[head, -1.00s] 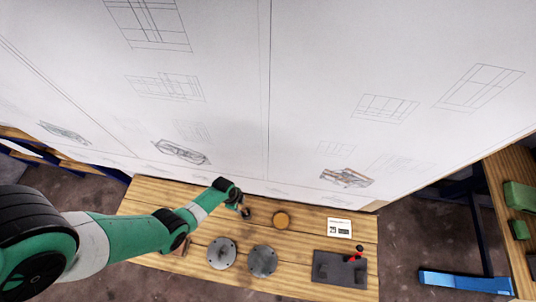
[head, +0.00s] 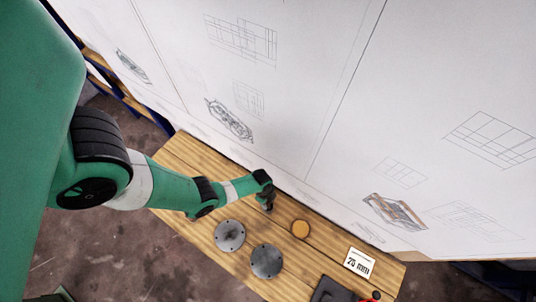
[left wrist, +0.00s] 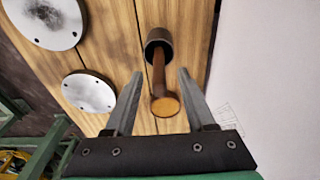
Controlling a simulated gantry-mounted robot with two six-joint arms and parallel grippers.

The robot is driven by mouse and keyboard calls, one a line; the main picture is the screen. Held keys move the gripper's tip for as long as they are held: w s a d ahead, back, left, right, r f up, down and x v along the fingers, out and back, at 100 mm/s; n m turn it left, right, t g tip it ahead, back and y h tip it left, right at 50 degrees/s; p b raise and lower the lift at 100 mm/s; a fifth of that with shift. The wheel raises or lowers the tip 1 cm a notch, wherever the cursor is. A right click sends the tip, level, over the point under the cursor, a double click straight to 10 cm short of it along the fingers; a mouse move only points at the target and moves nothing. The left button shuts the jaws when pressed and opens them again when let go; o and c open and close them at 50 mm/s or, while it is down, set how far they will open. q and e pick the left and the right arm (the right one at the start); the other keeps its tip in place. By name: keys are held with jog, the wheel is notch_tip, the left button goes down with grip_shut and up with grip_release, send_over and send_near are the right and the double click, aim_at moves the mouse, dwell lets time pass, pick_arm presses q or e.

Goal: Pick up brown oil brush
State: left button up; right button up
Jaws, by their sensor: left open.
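The brown oil brush (left wrist: 159,80) shows in the left wrist view. Its handle rises toward the camera from a dark round holder (left wrist: 158,37) and ends in a flat, lighter round end. My left gripper (left wrist: 160,73) is open, with one finger on each side of the handle in the picture. Gaps show on both sides, so no contact is visible. In the head view my left gripper (head: 267,200) is over the back of the bench, and the brush cannot be made out clearly beside it. My right gripper is not in view.
On the wooden bench (head: 190,155) lie two grey discs (head: 230,235) (head: 266,260), in front of the gripper. An orange-brown round piece (head: 300,229) and a white "75 mm" card (head: 360,262) are to its right. A white drawing wall (head: 300,100) stands close behind.

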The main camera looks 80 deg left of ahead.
aim_at(268, 205)
pick_arm(q)
jog(key=f+b, duration=0.1)
jog(key=f, duration=0.1)
jog(key=f+b, duration=0.1)
jog(key=f, duration=0.1)
jog(key=shift+w+d+b, duration=0.1)
jog(key=shift+d+b, duration=0.1)
jog(key=shift+b, duration=0.1)
jog(key=shift+r, duration=0.15)
grip_shut()
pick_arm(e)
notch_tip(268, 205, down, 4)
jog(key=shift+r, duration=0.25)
